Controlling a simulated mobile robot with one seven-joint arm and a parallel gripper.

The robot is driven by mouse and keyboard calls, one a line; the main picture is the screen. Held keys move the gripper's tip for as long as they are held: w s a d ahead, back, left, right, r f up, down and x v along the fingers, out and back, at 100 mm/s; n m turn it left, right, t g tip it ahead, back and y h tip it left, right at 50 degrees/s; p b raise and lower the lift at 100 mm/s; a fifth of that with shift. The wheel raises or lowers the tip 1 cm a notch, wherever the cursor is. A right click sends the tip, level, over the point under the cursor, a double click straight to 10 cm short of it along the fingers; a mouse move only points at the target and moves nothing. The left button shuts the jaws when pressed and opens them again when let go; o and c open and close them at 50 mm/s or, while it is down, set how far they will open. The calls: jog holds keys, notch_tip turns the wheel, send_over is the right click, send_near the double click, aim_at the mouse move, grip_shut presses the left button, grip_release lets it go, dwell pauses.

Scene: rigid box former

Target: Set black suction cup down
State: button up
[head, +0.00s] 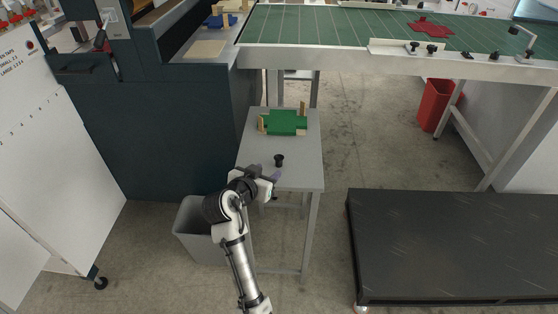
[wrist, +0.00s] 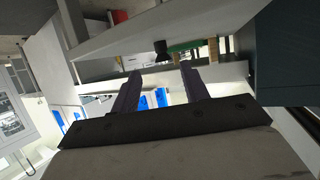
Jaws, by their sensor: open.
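The black suction cup (head: 279,160) stands on the small grey table (head: 312,165), toward its near half. It also shows in the wrist view as a small dark shape (wrist: 161,48) beyond the fingertips. My gripper (head: 269,173) is at the near left edge of the table, just short of the cup. In the wrist view my gripper (wrist: 161,70) has its two fingers apart with nothing between them. The cup appears clear of both fingers.
A green block with wooden pieces (head: 286,122) lies at the far end of the small table. A dark machine cabinet (head: 160,130) stands to the left, and a grey bin (head: 187,215) is below it. A black low platform (head: 460,245) is at right. The table's right near part is clear.

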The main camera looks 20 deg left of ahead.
aim_at(278, 163)
jog(key=p+x, duration=0.1)
jog(key=x, duration=0.6)
jog(key=shift+w+f+p, duration=0.15)
jog(key=shift+w+p, duration=0.15)
jog(key=shift+w, duration=0.1)
grip_shut()
